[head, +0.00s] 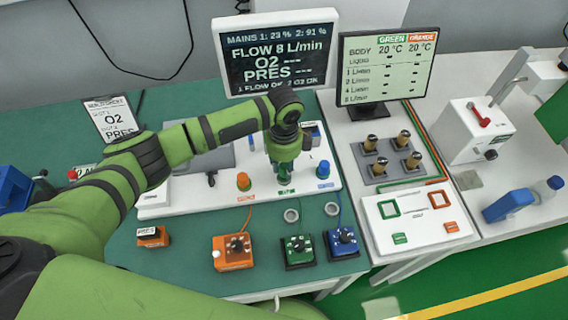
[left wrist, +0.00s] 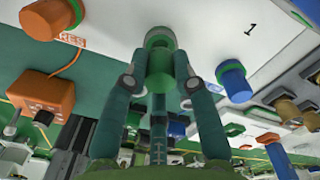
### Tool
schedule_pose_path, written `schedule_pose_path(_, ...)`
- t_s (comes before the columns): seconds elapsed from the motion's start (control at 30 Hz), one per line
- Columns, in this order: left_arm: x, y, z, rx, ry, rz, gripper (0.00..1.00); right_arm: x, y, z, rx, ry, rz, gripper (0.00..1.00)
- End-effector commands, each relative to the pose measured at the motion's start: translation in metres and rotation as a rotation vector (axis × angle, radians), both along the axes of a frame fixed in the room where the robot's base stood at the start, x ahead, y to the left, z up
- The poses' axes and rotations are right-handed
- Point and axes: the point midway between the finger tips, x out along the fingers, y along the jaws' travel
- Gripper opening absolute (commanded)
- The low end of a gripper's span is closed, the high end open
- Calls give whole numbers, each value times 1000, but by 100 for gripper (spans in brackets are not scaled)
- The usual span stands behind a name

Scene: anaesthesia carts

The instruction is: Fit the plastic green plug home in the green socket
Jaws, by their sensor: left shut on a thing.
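My left gripper (head: 285,176) reaches down over the white panel (head: 213,189), between an orange fitting (head: 243,181) and a blue fitting (head: 323,169). In the left wrist view its fingers (left wrist: 161,82) are shut on the green plug (left wrist: 160,68). The plug's far end meets or nearly meets the green socket (left wrist: 159,38), whose rim shows around it against the white panel. The two look roughly in line. I cannot tell how deep the plug sits. In the head view the gripper hides most of the plug and socket. My right gripper is not in view.
Orange (head: 232,253), green (head: 299,251) and blue (head: 342,242) boxes stand along the front of the green table. A monitor (head: 279,58) stands behind the panel. To the right are a grey tray with brass-topped pegs (head: 385,171) and a white board (head: 412,221).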

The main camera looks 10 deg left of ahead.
Motion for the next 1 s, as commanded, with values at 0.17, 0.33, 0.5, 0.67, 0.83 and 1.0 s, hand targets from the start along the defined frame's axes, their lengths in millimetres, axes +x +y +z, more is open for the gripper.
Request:
schedule_pose_path(0.17, 0, 0, -2, 0, 0, 0, 0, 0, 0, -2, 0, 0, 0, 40)
schedule_pose_path(0.33, 0, 0, -7, 0, 1, 0, 0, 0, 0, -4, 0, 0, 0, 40)
schedule_pose_path(0.5, 0, 0, -11, 0, 1, -1, 0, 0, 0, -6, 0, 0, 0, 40)
schedule_pose_path(0.67, 0, 0, -15, -1, 1, -1, 0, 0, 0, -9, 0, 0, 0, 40)
schedule_pose_path(0.83, 0, 0, -19, -1, 1, -1, 0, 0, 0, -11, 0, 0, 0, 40)
schedule_pose_path(1.0, 0, 0, -22, -1, 1, -1, 36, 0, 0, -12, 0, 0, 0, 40)
